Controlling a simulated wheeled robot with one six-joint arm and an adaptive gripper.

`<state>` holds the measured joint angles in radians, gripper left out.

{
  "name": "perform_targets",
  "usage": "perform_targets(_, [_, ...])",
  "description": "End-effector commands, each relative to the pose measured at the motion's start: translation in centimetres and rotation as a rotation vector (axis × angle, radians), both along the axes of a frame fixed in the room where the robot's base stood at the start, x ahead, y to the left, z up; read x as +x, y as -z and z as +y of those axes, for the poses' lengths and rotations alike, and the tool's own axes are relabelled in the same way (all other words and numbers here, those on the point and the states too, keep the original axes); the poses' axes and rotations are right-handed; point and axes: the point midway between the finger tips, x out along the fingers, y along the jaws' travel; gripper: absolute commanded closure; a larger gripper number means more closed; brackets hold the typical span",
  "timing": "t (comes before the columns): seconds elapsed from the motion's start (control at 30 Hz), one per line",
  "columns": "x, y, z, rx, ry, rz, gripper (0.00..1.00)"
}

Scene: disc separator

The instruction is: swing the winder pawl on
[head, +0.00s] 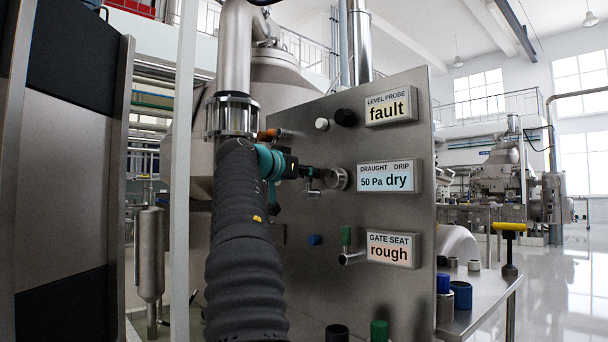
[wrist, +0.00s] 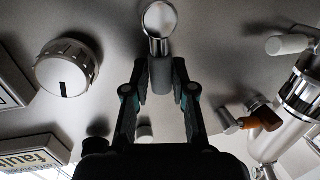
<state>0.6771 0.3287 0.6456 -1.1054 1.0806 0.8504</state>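In the wrist view a lever, which I take for the winder pawl (wrist: 161,76), has a shiny round end and a plain grey grip; no label names it. My gripper (wrist: 161,82) has one finger on each side of the grey grip, close against it, and seems shut on it. In the head view my gripper (head: 303,172) is at the steel panel (head: 300,265), just left of a round metal knob (head: 337,179). The lever there is small and partly hidden by my gripper.
The panel carries signs reading fault (head: 390,107), dry (head: 390,178) and rough (head: 393,250). An orange-handled fitting (wrist: 262,118) is close on the right in the wrist view.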

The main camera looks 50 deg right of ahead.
Motion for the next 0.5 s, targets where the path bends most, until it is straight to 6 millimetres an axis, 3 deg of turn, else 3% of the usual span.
perform_targets(0.07, [0.0, -0.1, 0.0, -0.001, 0.0, 0.0, 0.53])
perform_targets(0.5, [0.2, -0.1, 1.1, 0.001, -0.006, 0.001, 0.53])
